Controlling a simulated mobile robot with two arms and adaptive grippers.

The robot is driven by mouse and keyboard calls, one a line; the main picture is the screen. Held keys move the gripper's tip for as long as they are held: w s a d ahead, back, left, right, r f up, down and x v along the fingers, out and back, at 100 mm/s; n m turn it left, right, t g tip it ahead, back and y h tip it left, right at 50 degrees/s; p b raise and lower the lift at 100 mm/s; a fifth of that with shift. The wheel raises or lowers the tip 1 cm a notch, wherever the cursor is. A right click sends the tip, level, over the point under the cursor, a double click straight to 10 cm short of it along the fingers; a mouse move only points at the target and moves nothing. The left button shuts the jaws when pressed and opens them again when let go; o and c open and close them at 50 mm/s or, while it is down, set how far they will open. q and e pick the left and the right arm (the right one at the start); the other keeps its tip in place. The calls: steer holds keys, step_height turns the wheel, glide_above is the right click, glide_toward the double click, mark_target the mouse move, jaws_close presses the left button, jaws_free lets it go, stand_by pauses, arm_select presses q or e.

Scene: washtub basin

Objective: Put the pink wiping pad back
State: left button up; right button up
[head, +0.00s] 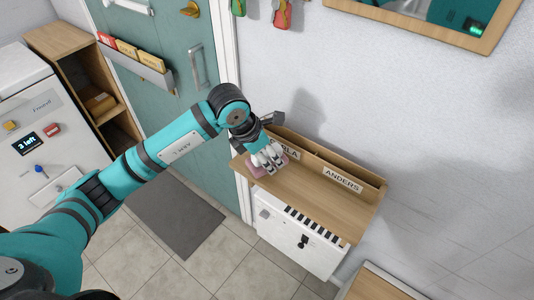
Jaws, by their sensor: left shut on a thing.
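The pink wiping pad (256,172) lies at the left end of a wooden shelf top (310,192), in front of a compartment with a label ending in "LA". My left gripper (268,160) is over the pad from above, its fingers shut on it. The fingers cover most of the pad, and only its pink edges show. The pad looks to be at or just above the shelf surface; I cannot tell whether it touches. My right gripper is not in view.
A wooden trough with an "ANDERS" label (342,180) runs along the shelf's back. A white slotted unit (300,235) sits under the shelf. A teal door (165,110) and grey mat (175,215) are at left. The shelf's front right is bare.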

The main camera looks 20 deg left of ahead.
arm_select(q)
steer(key=shift+w+a, duration=0.2)
steer(key=shift+w, duration=0.65)
step_height(320, 180, down, 4)
steer(key=shift+r+p, duration=0.25)
steer(key=shift+p, duration=0.65)
steer(key=shift+f, duration=0.1)
steer(key=o, duration=0.6)
steer(key=shift+f, duration=0.15)
steer(key=shift+c, duration=0.2)
steer(key=o, duration=0.5)
steer(key=shift+c, duration=0.2)
